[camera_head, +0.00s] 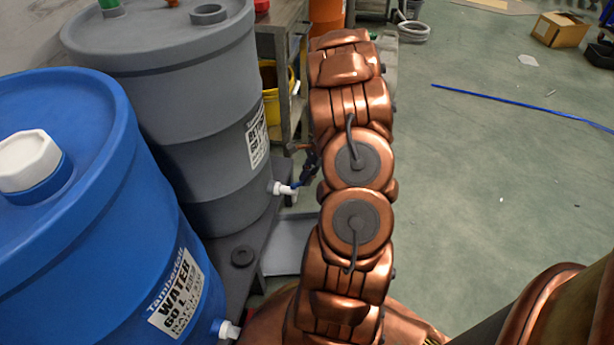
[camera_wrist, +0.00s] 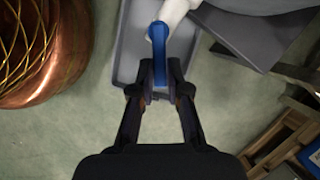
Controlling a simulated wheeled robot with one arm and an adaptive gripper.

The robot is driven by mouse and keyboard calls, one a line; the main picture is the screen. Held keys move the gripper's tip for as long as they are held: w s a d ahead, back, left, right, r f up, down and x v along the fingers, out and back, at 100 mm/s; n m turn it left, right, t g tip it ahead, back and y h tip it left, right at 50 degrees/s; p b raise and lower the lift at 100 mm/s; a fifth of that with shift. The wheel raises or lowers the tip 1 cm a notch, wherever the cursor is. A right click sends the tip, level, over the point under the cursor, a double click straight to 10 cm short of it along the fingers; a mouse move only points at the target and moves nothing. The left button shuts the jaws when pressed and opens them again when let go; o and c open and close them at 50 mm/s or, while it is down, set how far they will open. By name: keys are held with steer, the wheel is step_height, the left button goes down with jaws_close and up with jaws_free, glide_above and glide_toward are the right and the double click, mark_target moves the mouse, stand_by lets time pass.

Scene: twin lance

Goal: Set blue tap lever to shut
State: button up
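The blue tap lever (camera_wrist: 160,50) hangs on a white tap (camera_wrist: 177,9) at the top of the wrist view and points down the picture. In the head view the white tap (camera_head: 282,188) sticks out low from the grey barrel (camera_head: 205,120), with a bit of blue lever (camera_head: 296,184) at its end. My gripper (camera_wrist: 160,85) has its two dark fingers closely on both sides of the lever's free end, with no clear gap. In the head view my gripper (camera_head: 309,168) is small and partly hidden by my arm.
A blue water barrel (camera_head: 75,190) stands at the left with its own white tap (camera_head: 229,330). A grey tray (camera_head: 289,243) lies below the grey barrel's tap. A shelf unit (camera_head: 285,60) stands behind. The floor to the right is mostly clear, with a blue strip (camera_head: 510,101).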

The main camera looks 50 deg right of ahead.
jaws_close()
steer(key=shift+w+r+n+p, duration=0.1)
steer(key=shift+n+p, duration=0.3)
steer(key=shift+p, duration=0.15)
steer(key=shift+w+n+g+p, duration=0.7)
steer(key=shift+n+p, duration=0.4)
steer(key=shift+n, duration=0.6)
steer(key=shift+w+n+g+p, duration=0.7)
steer(key=shift+n+p, duration=0.45)
steer(key=shift+n, duration=0.55)
steer(key=shift+w+n+g+p, duration=0.65)
steer(key=shift+n+p, duration=0.45)
steer(key=shift+n, duration=0.6)
steer(key=o, duration=0.6)
jaws_free()
steer(key=shift+c, duration=0.2)
steer(key=v, duration=1.1)
steer(key=shift+r, duration=0.35)
